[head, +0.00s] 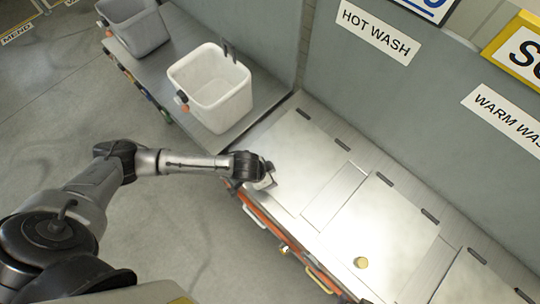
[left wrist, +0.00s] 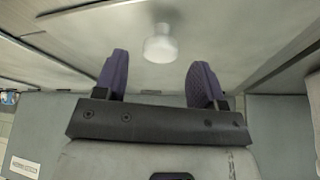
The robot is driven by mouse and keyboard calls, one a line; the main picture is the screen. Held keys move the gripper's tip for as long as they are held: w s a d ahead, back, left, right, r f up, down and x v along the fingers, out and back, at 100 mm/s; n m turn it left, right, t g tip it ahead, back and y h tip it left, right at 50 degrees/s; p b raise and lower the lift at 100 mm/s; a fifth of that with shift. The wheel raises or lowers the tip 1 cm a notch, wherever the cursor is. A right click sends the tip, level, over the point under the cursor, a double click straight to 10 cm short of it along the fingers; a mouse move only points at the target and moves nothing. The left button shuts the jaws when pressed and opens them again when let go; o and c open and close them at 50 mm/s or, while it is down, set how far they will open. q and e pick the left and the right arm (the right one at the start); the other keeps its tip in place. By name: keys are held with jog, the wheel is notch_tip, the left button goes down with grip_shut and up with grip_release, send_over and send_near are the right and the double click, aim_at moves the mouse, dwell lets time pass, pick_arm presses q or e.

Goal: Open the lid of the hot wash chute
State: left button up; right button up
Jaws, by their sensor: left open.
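The hot wash chute lid (head: 305,150) is a pale metal panel lying shut on the counter, below the "HOT WASH" sign (head: 375,30). Two dark hinges run along its back edge. My left gripper (head: 268,180) is over the lid's front part and hides its knob in the head view. In the left wrist view, a pale round knob (left wrist: 160,45) stands on the lid (left wrist: 226,30). My open left gripper (left wrist: 161,72) has its two purple fingers either side of the knob's line, with the knob just ahead of the tips. My right gripper is not in view.
A second lid (head: 385,225) with a brass knob (head: 361,262) lies to the right, and another panel (head: 480,285) beyond it. A white bin (head: 212,90) and a grey bin (head: 135,28) stand on the bench at upper left. A wall rises behind the lids.

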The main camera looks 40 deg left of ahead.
pick_arm(q)
jog(key=shift+x, duration=1.35)
